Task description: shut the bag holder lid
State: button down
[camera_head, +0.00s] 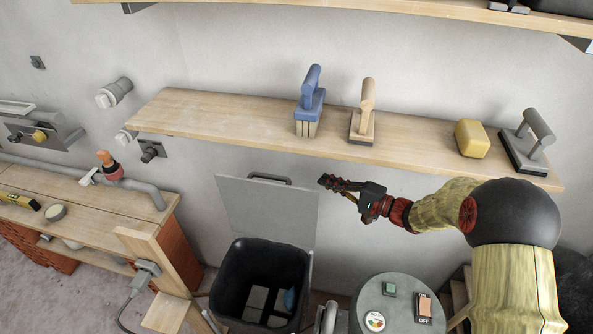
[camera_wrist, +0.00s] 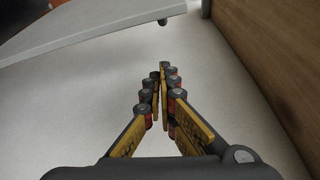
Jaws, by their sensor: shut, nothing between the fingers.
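The bag holder stands on the floor below the shelf, with a black bin body (camera_head: 222,287) and its grey lid (camera_head: 265,212) raised upright against the wall. The lid has a dark handle at its top edge. Tiles and a blue item lie inside the open bin. My gripper (camera_head: 324,181) is shut and empty, just right of the lid's upper right corner and apart from it in the head view. In the wrist view, my fingertips (camera_wrist: 164,72) are together and the pale lid panel (camera_wrist: 90,38) crosses the upper left. The lid's handle is not clearly visible there.
A wooden shelf (camera_head: 230,115) runs above the lid, carrying a blue brush, a wooden float, a yellow sponge and a grey tool. A round grey table (camera_head: 395,312) stands right of the bin. A wooden workbench (camera_head: 90,225) is at left.

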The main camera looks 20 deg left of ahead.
jog(key=p+x, duration=0.2)
jog(key=x, duration=0.9)
jog(key=s+p, duration=0.2)
jog(key=s+d, duration=0.1)
jog(key=shift+s+d+r+p, duration=0.1)
jog(key=shift+s+r+p, duration=0.25)
jog(key=shift+r+p, duration=0.05)
jog(key=shift+s, duration=0.1)
